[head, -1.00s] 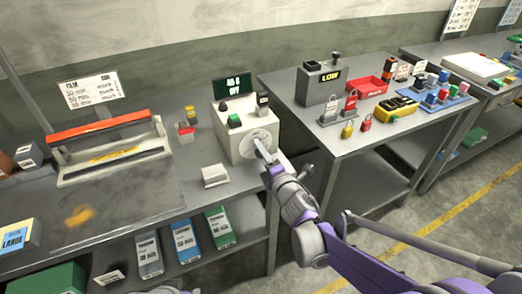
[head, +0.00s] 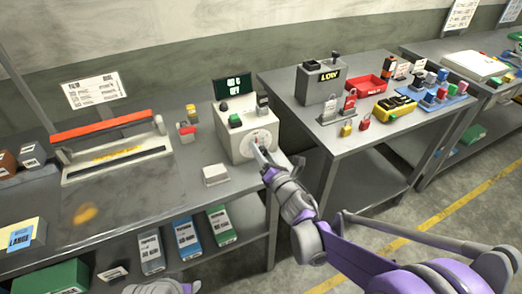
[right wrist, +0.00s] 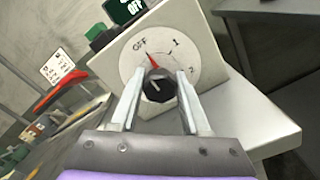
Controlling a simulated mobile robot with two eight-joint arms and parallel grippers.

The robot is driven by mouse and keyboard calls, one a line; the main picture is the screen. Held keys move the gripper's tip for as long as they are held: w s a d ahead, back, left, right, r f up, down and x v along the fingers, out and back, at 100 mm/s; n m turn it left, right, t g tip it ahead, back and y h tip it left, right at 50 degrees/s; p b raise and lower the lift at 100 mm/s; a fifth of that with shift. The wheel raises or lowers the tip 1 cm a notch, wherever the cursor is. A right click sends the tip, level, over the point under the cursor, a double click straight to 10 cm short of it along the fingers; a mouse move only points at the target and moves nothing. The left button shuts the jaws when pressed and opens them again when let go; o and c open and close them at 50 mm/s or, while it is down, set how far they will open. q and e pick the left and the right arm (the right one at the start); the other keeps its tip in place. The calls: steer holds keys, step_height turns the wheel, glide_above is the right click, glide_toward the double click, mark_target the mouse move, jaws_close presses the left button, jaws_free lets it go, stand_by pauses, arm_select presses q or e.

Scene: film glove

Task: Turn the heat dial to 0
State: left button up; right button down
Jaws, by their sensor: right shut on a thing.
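The heat dial is a black knob (right wrist: 159,88) on a round white face (right wrist: 188,60) marked OFF, 1 and 2. It sits on the front of a cream control box (head: 236,149). A red pointer (right wrist: 153,60) above the knob points up and left, close to the OFF mark. My right gripper (right wrist: 159,86) is shut on the knob, one finger on each side; in the head view it reaches the box front from the right. A small dark display (head: 233,86) on the box shows green text, with OFF on its lower line.
A sealer with a red bar (head: 105,125) stands left on the grey bench. A white block (head: 215,175) lies in front of the box.

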stand_by(0.5)
steer(key=shift+c, duration=1.9)
jaws_free()
steer(key=v, duration=1.1)
